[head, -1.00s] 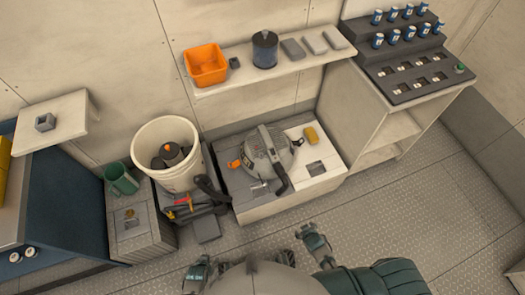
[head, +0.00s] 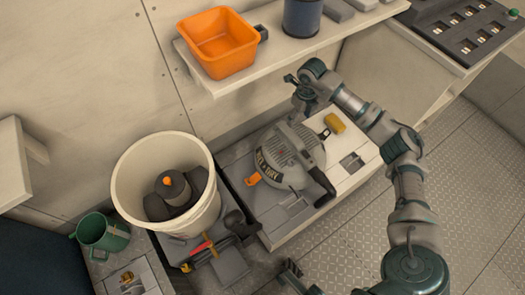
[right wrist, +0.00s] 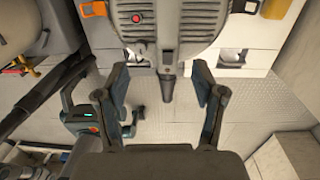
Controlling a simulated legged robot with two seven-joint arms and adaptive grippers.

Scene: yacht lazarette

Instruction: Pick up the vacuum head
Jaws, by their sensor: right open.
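The vacuum head (head: 290,155) is a round, ribbed grey unit with an orange latch and a dark handle. It sits on the low white bench in the head view. Its ribbed body (right wrist: 180,22) fills the top middle of the right wrist view. My right gripper (head: 302,97) is beyond the vacuum head, near the wall. In the right wrist view its fingers (right wrist: 162,85) are spread and empty, with the dark handle between them in the picture; contact is not visible. My left gripper (head: 298,278) shows only partly at the bottom edge; its jaw state is unclear.
A white bucket (head: 128,178) with a dark unit inside stands left of the vacuum head. A shelf (head: 285,52) with an orange bin (head: 216,45) overhangs the bench. A yellow block (head: 335,123) lies behind right. The floor (head: 345,250) in front is clear.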

